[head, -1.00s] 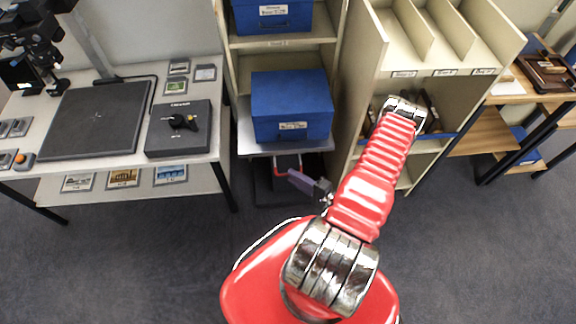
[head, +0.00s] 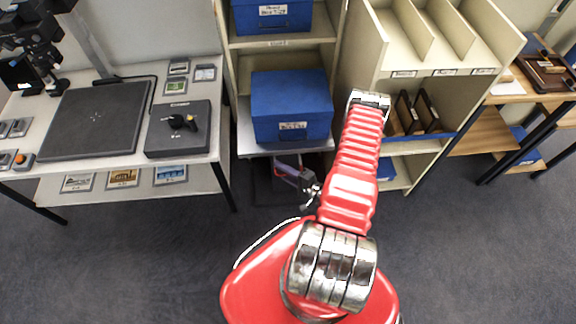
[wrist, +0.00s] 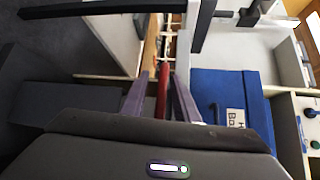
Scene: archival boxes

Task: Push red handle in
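The red handle (wrist: 162,92) shows in the wrist view as an upright red bar between the two purple fingers of my gripper (wrist: 160,80). The fingers are apart, with a visible gap on the handle's left side. I cannot tell whether the right finger touches it. In the head view my gripper (head: 282,169) is low, just below the shelf that holds a blue box (head: 291,107). The handle is mostly hidden there by the gripper and the shelf.
A cream shelving unit with upright dividers (head: 440,60) stands to the right of the blue box. A table (head: 20,110) with a black pad (head: 97,120) and a black case (head: 178,140) stands at the left. The carpet (head: 130,260) in front is clear.

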